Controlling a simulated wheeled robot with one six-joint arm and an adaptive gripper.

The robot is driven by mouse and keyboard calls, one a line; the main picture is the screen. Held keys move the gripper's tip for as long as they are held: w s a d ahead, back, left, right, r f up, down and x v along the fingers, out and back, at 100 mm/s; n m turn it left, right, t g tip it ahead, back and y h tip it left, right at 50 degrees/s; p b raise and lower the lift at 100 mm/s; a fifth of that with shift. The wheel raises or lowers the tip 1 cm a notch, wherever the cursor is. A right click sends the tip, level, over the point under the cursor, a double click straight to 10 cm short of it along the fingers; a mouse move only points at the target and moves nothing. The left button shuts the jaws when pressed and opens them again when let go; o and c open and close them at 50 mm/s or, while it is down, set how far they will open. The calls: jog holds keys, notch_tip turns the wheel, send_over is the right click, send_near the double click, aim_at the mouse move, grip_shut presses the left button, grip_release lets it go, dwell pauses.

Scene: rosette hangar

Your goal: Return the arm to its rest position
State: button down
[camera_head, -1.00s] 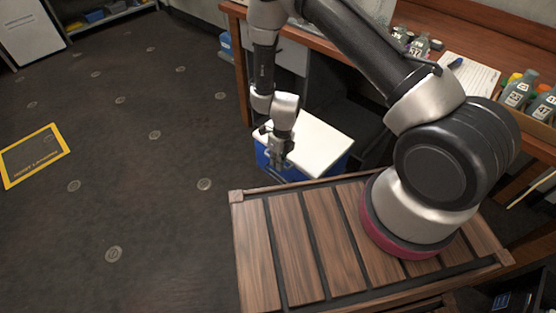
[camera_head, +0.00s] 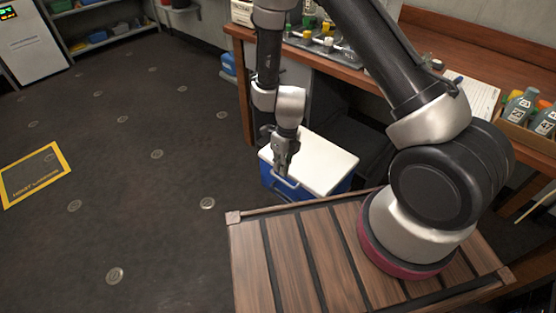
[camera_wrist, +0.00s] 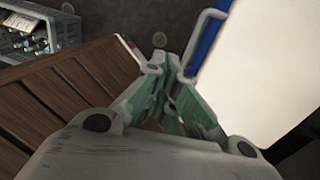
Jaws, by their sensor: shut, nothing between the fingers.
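My gripper (camera_head: 284,168) hangs fingers-down from my arm in the head view, in front of the blue cooler with the white lid. In the wrist view my gripper (camera_wrist: 168,68) shows its green-grey fingers drawn together with nothing between them. My arm is bent, its upper link sloping up and left from the shoulder on my slatted wooden deck. The cooler (camera_head: 318,160) stands on the floor just beyond the deck's far edge. In the wrist view the cooler's white lid (camera_wrist: 265,60) and its handle lie right of the fingers. I cannot tell whether the fingers touch the cooler.
A wooden workbench (camera_head: 405,85) runs along the back right, with bottles, a paper sheet (camera_head: 470,92) and a box of bottles (camera_head: 530,118). A yellow-bordered floor marking (camera_head: 33,172) lies at the left. Shelves (camera_head: 100,22) stand at the back left. The floor between is open.

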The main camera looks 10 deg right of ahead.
jog(key=s+d+r+n+t, duration=0.1)
jog(key=s+d+r+n, duration=0.4)
jog(key=r, duration=1)
jog(key=s+d+r+n+t+h, duration=0.1)
jog(key=s+d+r+n+t, duration=0.1)
jog(key=s+d+r+n, duration=0.4)
jog(key=s+d+r+n+t, duration=0.2)
jog(key=s+d+r+n, duration=0.4)
jog(key=d+r+n, duration=0.5)
notch_tip(320, 180, up, 13)
jog(key=n, duration=0.6)
jog(key=shift+s+d+f+n, duration=0.15)
jog(key=shift+d+n, duration=0.15)
jog(key=shift+n, duration=0.1)
